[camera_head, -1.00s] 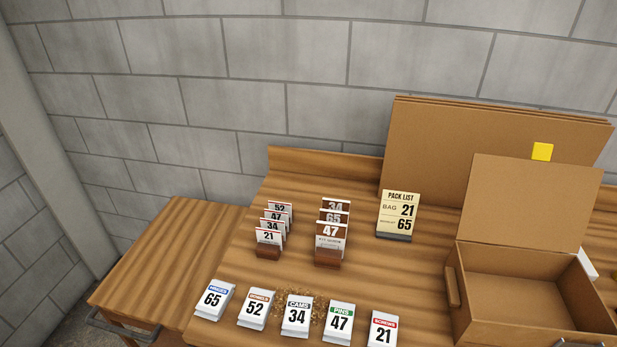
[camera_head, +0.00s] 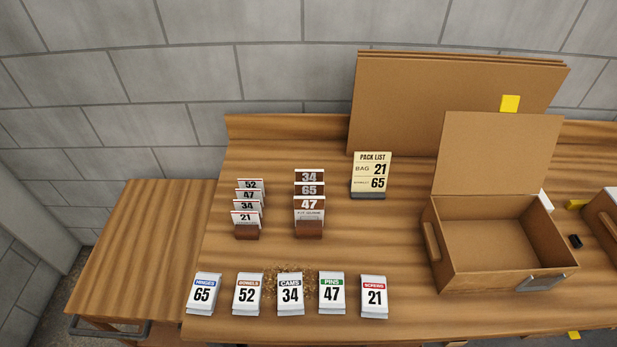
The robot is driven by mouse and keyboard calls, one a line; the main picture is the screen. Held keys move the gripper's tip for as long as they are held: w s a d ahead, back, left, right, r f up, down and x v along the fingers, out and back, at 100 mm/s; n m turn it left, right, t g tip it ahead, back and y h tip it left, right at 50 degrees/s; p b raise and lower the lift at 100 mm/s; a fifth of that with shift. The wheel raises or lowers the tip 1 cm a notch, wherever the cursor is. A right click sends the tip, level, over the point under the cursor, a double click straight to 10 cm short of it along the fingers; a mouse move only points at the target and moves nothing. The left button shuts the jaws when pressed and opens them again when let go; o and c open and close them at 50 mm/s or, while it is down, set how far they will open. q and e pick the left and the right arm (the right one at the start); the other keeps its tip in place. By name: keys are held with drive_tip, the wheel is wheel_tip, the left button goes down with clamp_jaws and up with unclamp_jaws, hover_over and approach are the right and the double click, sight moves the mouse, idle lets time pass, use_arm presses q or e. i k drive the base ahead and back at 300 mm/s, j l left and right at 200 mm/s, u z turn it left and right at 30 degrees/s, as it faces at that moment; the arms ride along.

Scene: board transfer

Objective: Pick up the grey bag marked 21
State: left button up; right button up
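A small whitish-grey bag marked 21 (camera_head: 374,297) lies at the right end of a front row of bags on the wooden bench (camera_head: 400,322). It has a red label strip reading SCREWS. Another 21 shows on a white card (camera_head: 246,218) with a red strip, frontmost in the left wooden rack (camera_head: 246,233). The pack list sign (camera_head: 371,175) reads bag 21 and a second line 65. Neither of my grippers shows in the head view.
Beside the bag are bags marked 47 (camera_head: 331,293), 34 (camera_head: 290,295), 52 (camera_head: 247,295) and 65 (camera_head: 203,294). A second rack (camera_head: 309,229) stands behind them. An open cardboard box (camera_head: 483,283) stands to the right. Flat cardboard (camera_head: 440,105) leans at the back.

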sight(373, 291)
drive_tip(key=z, duration=0.7)
